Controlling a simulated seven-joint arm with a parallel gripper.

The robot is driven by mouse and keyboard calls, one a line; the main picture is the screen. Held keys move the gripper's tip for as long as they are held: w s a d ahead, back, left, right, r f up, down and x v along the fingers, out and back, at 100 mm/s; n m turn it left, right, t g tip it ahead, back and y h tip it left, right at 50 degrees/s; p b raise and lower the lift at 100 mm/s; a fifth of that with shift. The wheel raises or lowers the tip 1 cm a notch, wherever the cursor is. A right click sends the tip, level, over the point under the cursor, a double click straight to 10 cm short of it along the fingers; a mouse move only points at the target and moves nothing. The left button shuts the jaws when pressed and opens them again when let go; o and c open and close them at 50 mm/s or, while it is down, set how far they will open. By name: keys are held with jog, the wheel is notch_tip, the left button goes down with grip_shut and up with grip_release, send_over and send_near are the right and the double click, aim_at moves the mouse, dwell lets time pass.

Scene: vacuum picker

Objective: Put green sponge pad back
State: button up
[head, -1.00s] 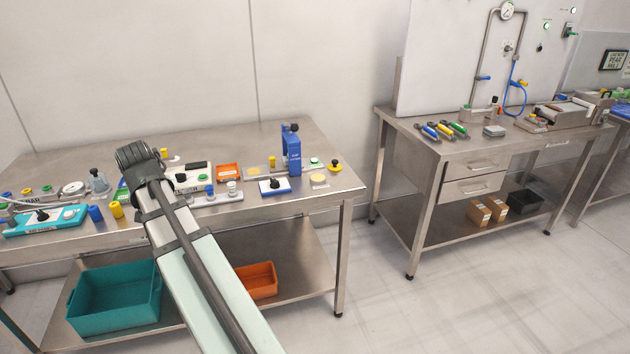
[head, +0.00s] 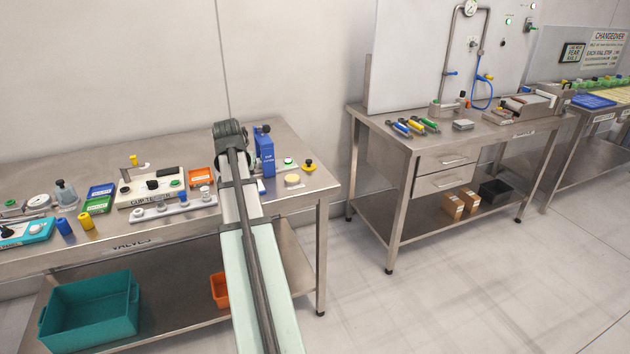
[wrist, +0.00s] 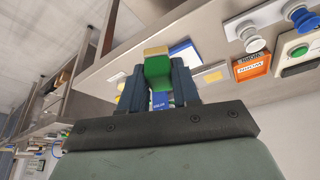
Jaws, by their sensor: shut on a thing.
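In the wrist view my gripper (wrist: 158,78) is shut on a green sponge pad (wrist: 158,70). The pad is a small block with a tan layer on its end, and it sits between the two dark fingers. It is off the table, over the bench's right part. In the head view my arm hides the fingers and the pad. An orange tray (head: 201,176) stands left of my wrist; it also shows in the wrist view (wrist: 251,65) with a label reading WORN. A green labelled box (head: 98,204) and a blue labelled box (head: 101,190) stand further left.
A blue upright stand (head: 264,152) is close to my wrist on the steel bench (head: 150,240). A grey strip with several knobs (head: 172,208) lies along the front.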

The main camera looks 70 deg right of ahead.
jog(key=s+d+f+m+g, duration=0.1)
jog(key=s+d+m, duration=0.1)
jog(key=s+d, duration=0.65)
jog(key=s+d+m, duration=0.1)
jog(key=s+d, duration=0.4)
jog(key=d, duration=0.6)
jog(key=m, duration=0.1)
send_over(316, 178)
jog(key=shift+g, duration=0.4)
jog(key=f, duration=0.6)
jog(key=a+f, duration=0.1)
jog(key=f, duration=0.2)
jog(key=shift+f, duration=0.15)
jog(key=shift+f, duration=0.15)
jog(key=o, duration=0.9)
jog(key=shift+o, duration=0.2)
jog(key=v, duration=1.2)
jog(key=shift+a, duration=0.25)
